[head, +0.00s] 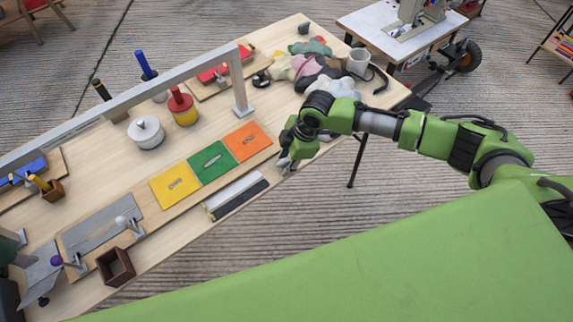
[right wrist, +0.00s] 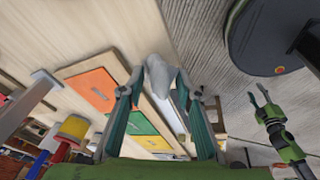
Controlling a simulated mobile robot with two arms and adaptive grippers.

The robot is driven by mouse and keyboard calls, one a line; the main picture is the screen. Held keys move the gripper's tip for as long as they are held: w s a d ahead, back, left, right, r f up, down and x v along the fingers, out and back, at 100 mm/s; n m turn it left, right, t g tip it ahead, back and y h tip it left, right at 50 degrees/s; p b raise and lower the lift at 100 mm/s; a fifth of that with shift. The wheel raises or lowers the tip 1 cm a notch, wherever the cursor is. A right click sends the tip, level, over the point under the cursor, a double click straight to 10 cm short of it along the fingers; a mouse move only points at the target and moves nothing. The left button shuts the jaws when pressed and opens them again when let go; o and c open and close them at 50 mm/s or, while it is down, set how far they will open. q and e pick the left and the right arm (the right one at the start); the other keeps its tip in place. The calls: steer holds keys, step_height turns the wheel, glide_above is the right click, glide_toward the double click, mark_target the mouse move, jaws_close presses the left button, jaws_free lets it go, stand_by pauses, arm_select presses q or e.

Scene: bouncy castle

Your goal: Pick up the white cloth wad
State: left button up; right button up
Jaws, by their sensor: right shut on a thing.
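A small greyish-white cloth wad (right wrist: 157,74) sits between the fingertips of my right gripper (right wrist: 160,84) in the right wrist view. The fingers press on it from both sides. In the head view my right gripper (head: 286,162) is low at the front edge of the workbench, beside the orange square; the wad is mostly hidden there. My left gripper (right wrist: 258,95) shows small at the right of the right wrist view, with its fingers apart and nothing between them.
The workbench (head: 165,225) holds yellow, green and orange squares (head: 210,161), a dark strip (head: 238,199) and a grey rail (head: 120,103) on posts. A heap of coloured cloths (head: 303,70) and a white mug (head: 358,61) lie at the far end. A sewing machine table (head: 365,22) stands beyond.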

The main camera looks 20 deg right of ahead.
mark_target(287, 164)
steer(key=s+a+r+b, duration=0.1)
steer(key=s+a+r, duration=0.3)
steer(key=s+r, duration=0.7)
steer(key=shift+s+b, duration=0.4)
steer(key=shift+s, duration=0.8)
